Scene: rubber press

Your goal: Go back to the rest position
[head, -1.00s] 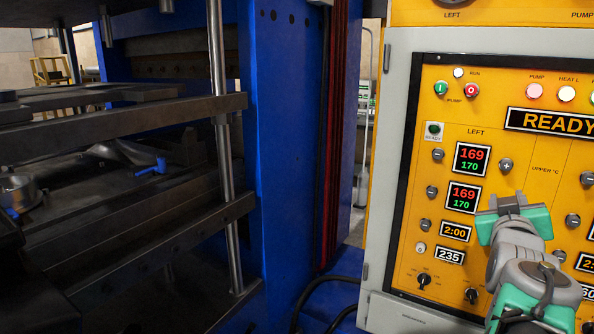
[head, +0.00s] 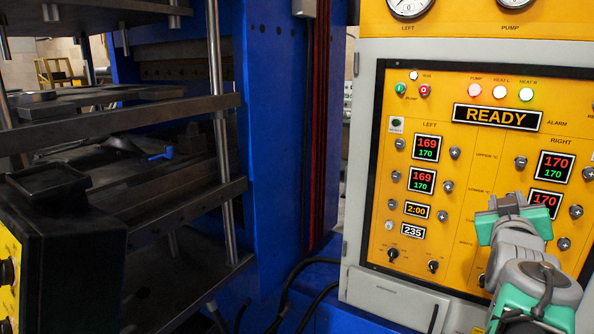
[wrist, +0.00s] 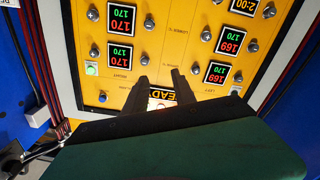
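My gripper (head: 510,203), grey with teal parts, is raised in front of the lower right of the yellow control panel (head: 470,150) in the head view. In the wrist view my gripper (wrist: 159,80) shows two dark fingers with a gap between them and nothing held. The panel (wrist: 112,72) appears upside down behind them. I cannot tell how far the fingertips are from the panel. The arm hides part of the panel's lower right readings. The "READY" display (head: 497,117) is lit.
The blue press frame (head: 275,130) with dark plates (head: 130,122) stands at left. A dark block with a small tray on top (head: 48,180) is at the lower left. Black cables (head: 290,285) run at the floor between press and grey cabinet (head: 395,300).

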